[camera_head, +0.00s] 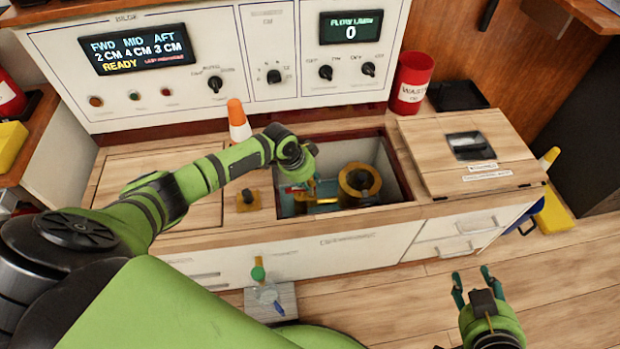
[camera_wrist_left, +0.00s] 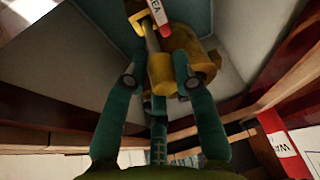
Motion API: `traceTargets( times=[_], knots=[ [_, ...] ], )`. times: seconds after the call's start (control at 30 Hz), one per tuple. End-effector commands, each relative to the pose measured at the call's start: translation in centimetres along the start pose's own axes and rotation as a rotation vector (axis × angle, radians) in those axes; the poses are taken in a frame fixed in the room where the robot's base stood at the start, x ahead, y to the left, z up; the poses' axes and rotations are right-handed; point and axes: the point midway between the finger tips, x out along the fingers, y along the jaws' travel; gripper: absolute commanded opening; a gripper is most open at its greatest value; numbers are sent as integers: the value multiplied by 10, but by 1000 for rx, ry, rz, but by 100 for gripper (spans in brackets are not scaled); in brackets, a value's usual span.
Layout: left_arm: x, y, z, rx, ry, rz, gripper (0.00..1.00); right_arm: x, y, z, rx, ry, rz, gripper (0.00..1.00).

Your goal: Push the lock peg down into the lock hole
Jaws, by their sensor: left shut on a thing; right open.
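My left gripper (camera_head: 312,188) reaches down into the open bay in the counter. A yellow round body (camera_wrist_left: 203,65) lies just beyond the fingers. The lock hole cannot be made out, nor whether the peg touches it. My right gripper (camera_head: 472,281) is open and empty above the floor at the lower right.
The bay holds a yellow ring-shaped fitting (camera_head: 360,181) to the right of my left gripper. An orange and white cone (camera_head: 238,122), a yellow plate with a dark knob (camera_head: 249,200) and a red waste bin (camera_head: 411,83) stand around the bay. A wooden lid (camera_head: 440,150) lies to the right.

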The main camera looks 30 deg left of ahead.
Motion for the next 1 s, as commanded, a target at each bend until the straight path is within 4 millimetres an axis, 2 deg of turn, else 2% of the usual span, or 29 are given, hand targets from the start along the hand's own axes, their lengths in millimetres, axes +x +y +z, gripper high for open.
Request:
traceTargets(
  times=[0.93, 0.97, 1.0],
  knots=[
    [23, 3, 9, 0, 0, 0, 0, 10, -1, 14, 0, 0, 0, 44],
    [22, 2, 8, 0, 1, 0, 39, 9, -1, 13, 0, 0, 0, 44],
    [22, 2, 8, 0, 0, 0, 55, 9, -1, 13, 0, 0, 0, 44]
  ],
)
